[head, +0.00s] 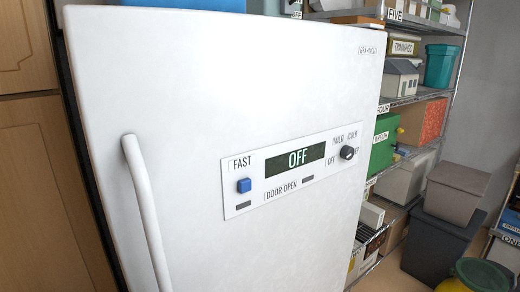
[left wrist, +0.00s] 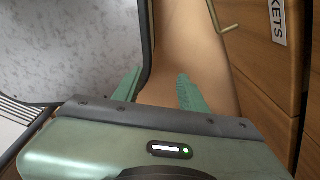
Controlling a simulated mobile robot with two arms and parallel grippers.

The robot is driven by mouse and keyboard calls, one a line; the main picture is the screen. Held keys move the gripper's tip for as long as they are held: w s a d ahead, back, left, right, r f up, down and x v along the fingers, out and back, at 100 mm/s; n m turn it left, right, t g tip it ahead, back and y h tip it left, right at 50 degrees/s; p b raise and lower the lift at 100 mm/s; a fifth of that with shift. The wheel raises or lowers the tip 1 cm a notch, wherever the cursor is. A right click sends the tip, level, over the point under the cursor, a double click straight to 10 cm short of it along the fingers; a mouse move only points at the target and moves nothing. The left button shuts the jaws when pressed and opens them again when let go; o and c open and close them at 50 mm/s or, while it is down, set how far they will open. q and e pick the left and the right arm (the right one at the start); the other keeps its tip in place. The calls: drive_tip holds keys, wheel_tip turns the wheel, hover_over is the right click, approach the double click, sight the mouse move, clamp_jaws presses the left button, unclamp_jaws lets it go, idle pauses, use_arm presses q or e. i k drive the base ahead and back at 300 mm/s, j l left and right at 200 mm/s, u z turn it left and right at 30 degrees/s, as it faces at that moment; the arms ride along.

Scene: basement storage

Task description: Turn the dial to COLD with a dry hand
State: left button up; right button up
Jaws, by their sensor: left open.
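The black dial (head: 347,152) is on the right end of a white control panel (head: 240,208) on the white freezer door (head: 225,90). Labels around it read MILD, COLD, OFF and one partly hidden by the knob. The panel's display (head: 296,158) reads OFF. A blue button (head: 244,185) under FAST is at the panel's left. Neither gripper shows in the head view. In the left wrist view my left gripper (left wrist: 158,88) is open, its two green fingers apart with nothing between them, far from the dial.
A long white handle (head: 146,210) stands out from the door's left side. Wooden cupboard doors (head: 45,150) are at the left. Metal shelves (head: 405,101) with boxes and bins (head: 440,65) are at the right, with dark bins (head: 436,245) on the floor. The space before the panel looks clear.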

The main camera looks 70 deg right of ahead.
sight(347, 152)
drive_tip(key=k+l+z, duration=0.1)
drive_tip(key=l, duration=0.3)
drive_tip(key=k+l+z, duration=0.15)
drive_tip(key=l, duration=0.3)
drive_tip(key=k+l+z, duration=0.1)
drive_tip(key=l, duration=0.35)
